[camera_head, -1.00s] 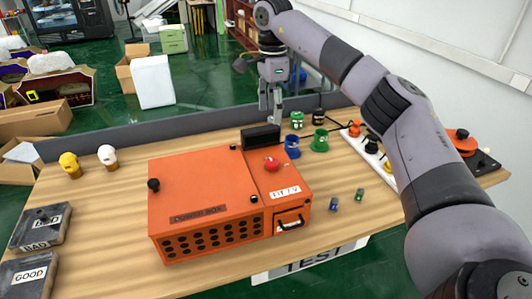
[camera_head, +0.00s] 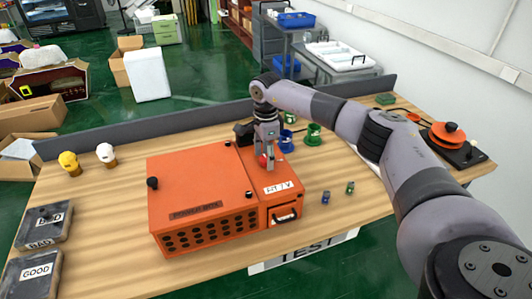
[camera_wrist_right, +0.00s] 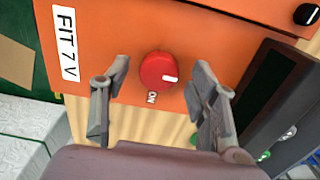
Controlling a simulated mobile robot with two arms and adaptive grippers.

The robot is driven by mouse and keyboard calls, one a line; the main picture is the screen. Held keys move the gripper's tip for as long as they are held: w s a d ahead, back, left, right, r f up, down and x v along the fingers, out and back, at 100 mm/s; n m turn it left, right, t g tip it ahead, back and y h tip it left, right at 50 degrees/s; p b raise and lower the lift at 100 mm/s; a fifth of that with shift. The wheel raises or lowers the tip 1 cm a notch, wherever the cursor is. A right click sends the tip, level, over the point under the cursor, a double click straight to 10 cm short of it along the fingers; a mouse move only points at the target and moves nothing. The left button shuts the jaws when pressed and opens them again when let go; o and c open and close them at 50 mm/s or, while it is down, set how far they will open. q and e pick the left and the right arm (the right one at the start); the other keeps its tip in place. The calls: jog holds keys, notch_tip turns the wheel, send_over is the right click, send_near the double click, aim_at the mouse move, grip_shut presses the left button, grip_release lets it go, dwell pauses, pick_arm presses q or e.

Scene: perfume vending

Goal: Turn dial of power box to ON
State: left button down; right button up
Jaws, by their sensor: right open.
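The orange power box (camera_head: 195,185) stands on the wooden table in the head view. Its red dial (camera_head: 263,160) is on the top right part, partly hidden by my right gripper (camera_head: 266,162). In the right wrist view the round red dial (camera_wrist_right: 157,71) shows a white mark pointing to the right. A white "ON" label (camera_wrist_right: 152,97) is beside it, on the lower side in this view. My right gripper (camera_wrist_right: 162,75) is open, with one finger on each side of the dial and gaps visible in this view. My left gripper is out of view.
A dark block (camera_head: 243,133) stands behind the power box. Blue and green cups (camera_head: 313,134) are behind it to the right. GOOD and BAD boxes (camera_head: 38,272) are at the left.

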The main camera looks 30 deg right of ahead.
jog(key=shift+s, duration=0.1)
jog(key=c, duration=1.2)
